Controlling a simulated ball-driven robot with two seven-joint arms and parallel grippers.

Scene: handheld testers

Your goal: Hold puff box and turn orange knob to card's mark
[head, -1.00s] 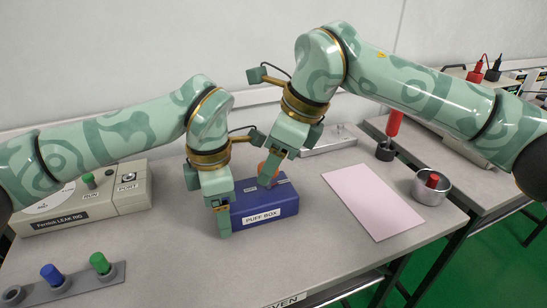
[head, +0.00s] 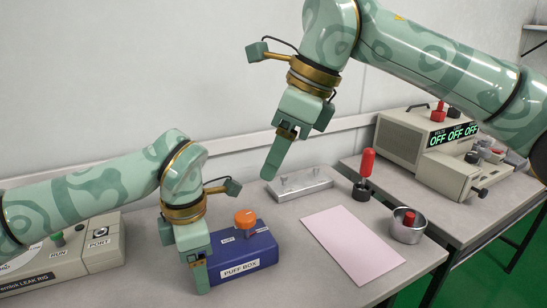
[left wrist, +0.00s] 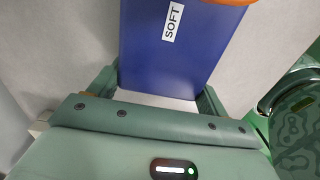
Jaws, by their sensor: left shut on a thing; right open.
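The blue puff box (head: 262,255), labelled PUFF BOX on its front, stands on the grey bench. The orange knob (head: 245,217) sits on its top, fully in sight, with small white labels near it. My left gripper (head: 203,272) is shut on the left end of the puff box. In the left wrist view the box (left wrist: 165,60) lies between the fingers, with a SOFT label and the edge of the orange knob (left wrist: 232,2). My right gripper (head: 271,168) is open and empty, raised above and behind the knob, apart from it. I see no card with a readable mark.
A blank pink sheet (head: 352,242) lies right of the box. A leak rig (head: 70,262) is at left, a power supply (head: 425,150) at right.

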